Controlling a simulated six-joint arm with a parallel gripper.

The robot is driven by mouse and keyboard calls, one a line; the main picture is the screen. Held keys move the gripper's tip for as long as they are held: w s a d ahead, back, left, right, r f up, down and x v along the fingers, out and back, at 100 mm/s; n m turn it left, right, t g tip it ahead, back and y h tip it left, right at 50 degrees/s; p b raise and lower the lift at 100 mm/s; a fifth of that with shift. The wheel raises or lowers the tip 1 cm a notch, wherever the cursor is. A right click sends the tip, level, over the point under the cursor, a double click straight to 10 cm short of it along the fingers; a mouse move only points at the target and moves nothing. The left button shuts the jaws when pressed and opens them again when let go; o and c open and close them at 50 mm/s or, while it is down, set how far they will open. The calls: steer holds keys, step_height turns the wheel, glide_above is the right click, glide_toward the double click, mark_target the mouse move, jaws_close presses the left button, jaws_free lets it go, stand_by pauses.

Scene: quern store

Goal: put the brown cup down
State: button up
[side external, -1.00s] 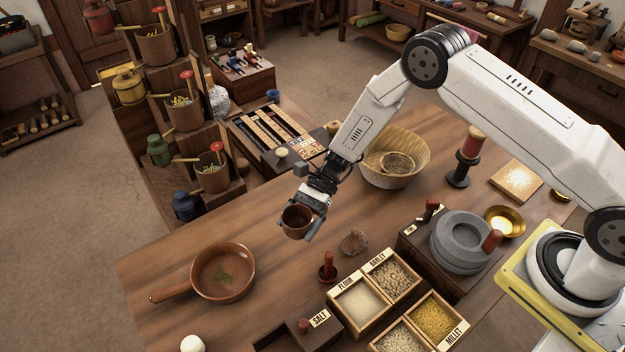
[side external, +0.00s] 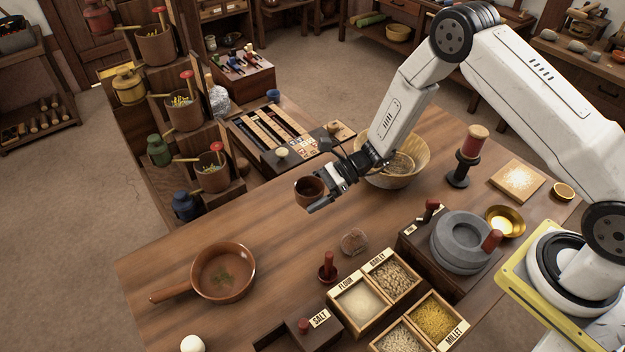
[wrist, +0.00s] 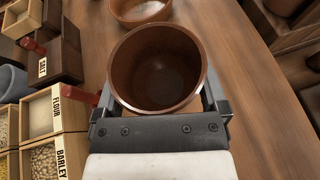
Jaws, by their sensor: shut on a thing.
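The brown cup (side external: 309,189) is held in my gripper (side external: 322,200) near the far edge of the wooden table (side external: 262,236). In the wrist view the cup (wrist: 157,72) sits upright between the two fingers, and its inside looks empty. My gripper (wrist: 158,100) is shut on the cup's sides. The cup seems to be above the tabletop, but I cannot tell how far its base is from the wood.
A large woven bowl (side external: 421,157) is close behind my wrist. Flour (side external: 357,302) and other grain boxes, a red-handled stamp (side external: 328,268) and a quern (side external: 464,240) fill the front right. The table between pan and cup is clear.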

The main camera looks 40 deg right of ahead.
mark_target(341, 205)
steer(key=w+d+m+t+h, duration=0.1)
steer(key=d+m+t+h, duration=0.3)
steer(key=d+m+t, duration=0.3)
steer(key=d, duration=0.4)
steer(key=shift+w+d+f, duration=0.25)
steer(key=shift+f, duration=3)
steer(key=shift+f, duration=2.1)
steer(key=shift+f, duration=0.15)
steer(key=o, duration=1)
steer(key=shift+c, duration=0.2)
